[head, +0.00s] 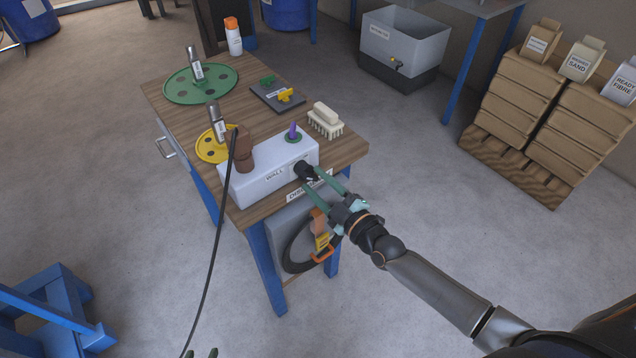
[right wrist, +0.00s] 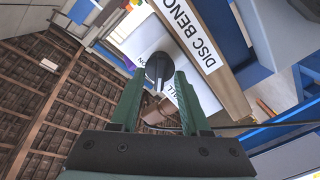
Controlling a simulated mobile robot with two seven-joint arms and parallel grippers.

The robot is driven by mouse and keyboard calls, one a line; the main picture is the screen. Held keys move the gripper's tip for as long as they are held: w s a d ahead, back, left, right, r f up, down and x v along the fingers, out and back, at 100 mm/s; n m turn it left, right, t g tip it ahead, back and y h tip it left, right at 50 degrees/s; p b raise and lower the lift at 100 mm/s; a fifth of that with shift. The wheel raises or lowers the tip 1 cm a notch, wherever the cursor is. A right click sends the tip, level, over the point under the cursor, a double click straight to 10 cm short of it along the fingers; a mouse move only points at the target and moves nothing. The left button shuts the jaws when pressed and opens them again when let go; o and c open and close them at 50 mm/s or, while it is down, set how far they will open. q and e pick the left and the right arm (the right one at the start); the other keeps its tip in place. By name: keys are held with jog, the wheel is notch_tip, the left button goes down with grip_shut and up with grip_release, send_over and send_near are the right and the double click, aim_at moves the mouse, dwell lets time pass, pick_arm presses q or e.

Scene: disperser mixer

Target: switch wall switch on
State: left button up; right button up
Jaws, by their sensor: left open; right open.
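The wall switch is a black rotary knob (head: 303,171) on the front face of a white box (head: 250,188) labelled "WALL", at the table's front edge. My right gripper (head: 322,184) is open, its green fingers reaching to either side of the knob. In the right wrist view the knob (right wrist: 158,70) shows between and just beyond the fingertips (right wrist: 155,85); I cannot tell whether they touch it. Of my left gripper (head: 202,353) only green fingertips show, low at the bottom edge of the head view, apart and empty.
A blue stool (head: 55,310) stands lower left.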

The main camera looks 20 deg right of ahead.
grip_shut()
dwell(0.3)
jog(key=shift+m, duration=0.3)
jog(key=m, duration=0.8)
jog(key=shift+m, duration=0.4)
jog(key=m, duration=0.4)
jog(key=shift+m, duration=2.2)
